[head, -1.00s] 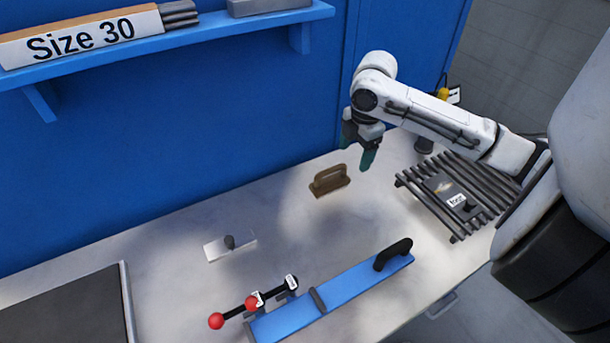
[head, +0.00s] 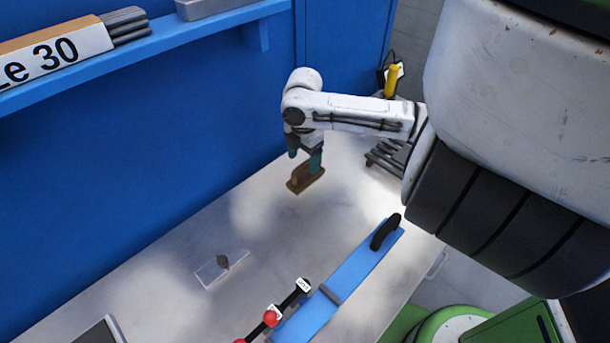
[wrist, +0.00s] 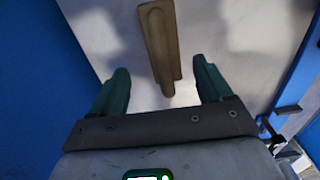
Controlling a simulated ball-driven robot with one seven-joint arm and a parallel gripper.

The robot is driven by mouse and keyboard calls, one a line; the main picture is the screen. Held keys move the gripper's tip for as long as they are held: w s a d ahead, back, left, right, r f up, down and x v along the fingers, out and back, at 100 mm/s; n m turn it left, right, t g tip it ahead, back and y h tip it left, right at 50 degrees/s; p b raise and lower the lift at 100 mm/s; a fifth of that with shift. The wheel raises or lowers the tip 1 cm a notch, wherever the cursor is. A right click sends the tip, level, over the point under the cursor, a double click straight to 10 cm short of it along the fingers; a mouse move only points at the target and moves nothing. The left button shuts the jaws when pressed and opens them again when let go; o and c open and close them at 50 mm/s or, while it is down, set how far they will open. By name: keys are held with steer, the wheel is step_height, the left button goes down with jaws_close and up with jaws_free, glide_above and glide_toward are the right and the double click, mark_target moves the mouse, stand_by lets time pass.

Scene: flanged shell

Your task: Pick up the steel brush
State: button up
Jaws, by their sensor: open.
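The steel brush (head: 306,180) is a brown, handled block lying on the grey bench near the blue back wall. My gripper (head: 304,160) is open above it, fingers pointing down, and partly hides it in the head view. In the wrist view the brush (wrist: 160,40) lies ahead of and between the two green fingers of my gripper (wrist: 162,80), its near end centred in the gap. I see no contact with the fingers, and the exact height above the brush is hard to tell.
A blue bar with a black handle (head: 345,280) and red-knobbed rods (head: 288,303) lie at the front. A clear plate with a knob (head: 221,268) is on the left. A dark slatted rack (head: 388,155) stands behind my arm. A blue shelf (head: 190,42) runs above the bench.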

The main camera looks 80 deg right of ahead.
mark_target(306, 162)
steer(key=shift+s+f+p, duration=0.15)
steer(key=shift+f+p, duration=0.05)
steer(key=shift+f, duration=0.95)
steer(key=shift+s+f+p, duration=0.15)
steer(key=shift+f+p, duration=0.05)
steer(key=shift+f, duration=0.95)
steer(key=shift+c, duration=0.4)
steer(key=c, duration=1.2)
steer(key=shift+o, duration=0.2)
steer(key=shift+r, duration=0.1)
steer(key=shift+r, duration=0.5)
steer(key=s+a+r+b, duration=0.3)
steer(key=s+a+r, duration=0.6)
steer(key=s+r, duration=0.1)
steer(key=shift+s+r, duration=0.4)
steer(key=shift+r, duration=0.5)
